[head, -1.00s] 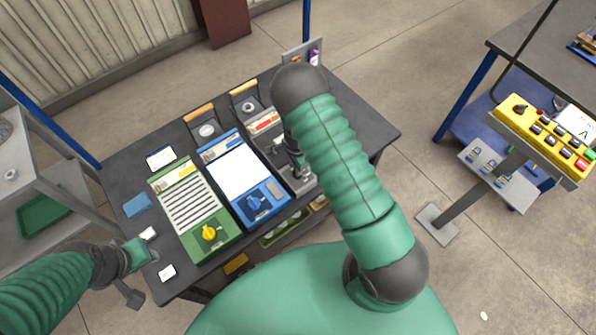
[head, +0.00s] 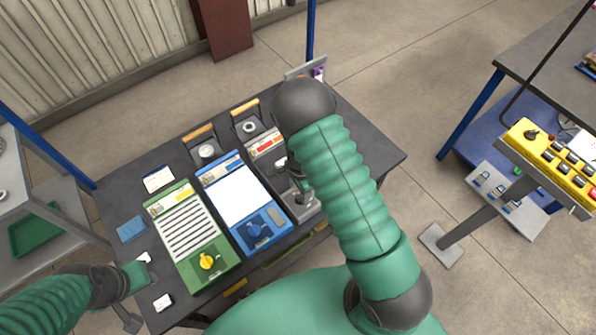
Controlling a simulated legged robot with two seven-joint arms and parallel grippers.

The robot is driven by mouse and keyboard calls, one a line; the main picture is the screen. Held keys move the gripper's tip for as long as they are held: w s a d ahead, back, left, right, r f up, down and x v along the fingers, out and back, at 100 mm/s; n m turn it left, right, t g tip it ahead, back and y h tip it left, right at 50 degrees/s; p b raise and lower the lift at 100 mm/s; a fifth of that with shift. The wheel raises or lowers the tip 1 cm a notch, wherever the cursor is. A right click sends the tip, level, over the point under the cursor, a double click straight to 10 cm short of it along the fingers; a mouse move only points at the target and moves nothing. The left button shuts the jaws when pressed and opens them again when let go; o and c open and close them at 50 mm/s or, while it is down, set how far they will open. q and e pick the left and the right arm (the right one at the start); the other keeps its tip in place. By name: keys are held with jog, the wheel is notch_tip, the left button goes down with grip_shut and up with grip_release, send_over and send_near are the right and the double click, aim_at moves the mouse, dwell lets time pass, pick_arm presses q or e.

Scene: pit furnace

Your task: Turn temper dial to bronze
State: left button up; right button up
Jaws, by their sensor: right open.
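A green panel (head: 185,275) with a striped face carries a yellow dial (head: 207,261). A blue panel (head: 273,243) with a white face carries a blue dial (head: 257,230). A grey panel (head: 309,208) to their right has a dark knob, partly covered by my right arm. I cannot read any dial marking, so I cannot tell which is the temper dial or where bronze is. My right gripper (head: 303,190) is open over the grey panel, close to its knob; contact is unclear. My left gripper (head: 134,322) hangs at the table's front left corner, its fingers hard to make out.
The dark table (head: 120,190) holds the panels, white cards (head: 159,179) and a blue pad (head: 131,229). Black stands with orange tops (head: 199,134) stand behind. A yellow control box (head: 556,155) is on a post at right. A grey shelf is at left.

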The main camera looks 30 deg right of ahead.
notch_tip(320, 180, up, 6)
notch_tip(320, 180, up, 10)
jog(key=f+p, duration=0.1)
send_over(300, 196)
pick_arm(q)
jog(key=shift+v, duration=0.9)
pick_arm(e)
jog(key=s+a+r+n+t, duration=0.1)
jog(key=s+a+r+n, duration=0.2)
jog(key=n, duration=0.6)
jog(key=s+a+r+n+t, duration=0.1)
jog(key=s+a+r+n, duration=0.3)
jog(key=s+n, duration=0.3)
jog(key=shift+a+r+n+t, duration=0.15)
jog(key=shift+a+n+t, duration=0.2)
jog(key=shift+n, duration=0.65)
